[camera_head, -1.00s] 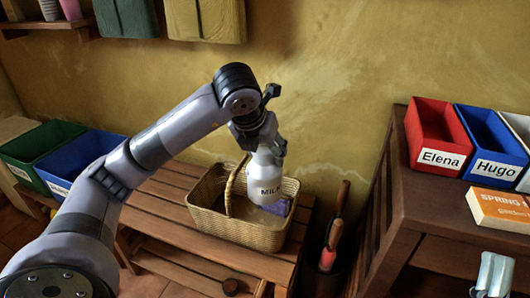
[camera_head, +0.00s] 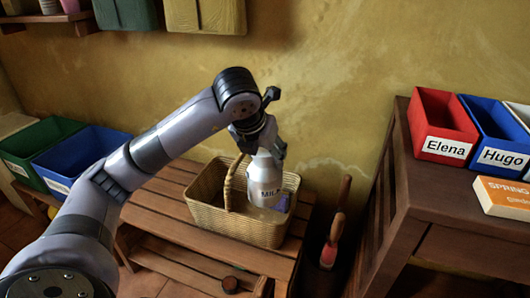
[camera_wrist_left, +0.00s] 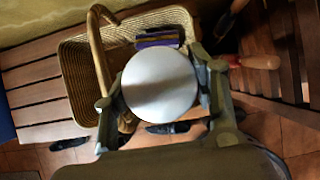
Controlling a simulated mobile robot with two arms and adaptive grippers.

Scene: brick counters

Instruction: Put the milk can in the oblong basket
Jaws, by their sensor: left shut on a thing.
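The basket is woven, with a hooped handle, and stands on a slatted wooden bench. Whether the can touches the basket floor I cannot tell. In the left wrist view the can's round top (camera_wrist_left: 160,85) sits between the two fingers, with the basket (camera_wrist_left: 75,80) around and behind it. My right gripper is not in view.
A purple item (camera_wrist_left: 158,38) lies in the basket beside the can. The handle (camera_head: 231,180) arches left of the can. A bucket with handled tools (camera_head: 332,240) stands right of the bench. Labelled bins (camera_head: 437,125) and an orange box (camera_head: 505,197) are on the right counter.

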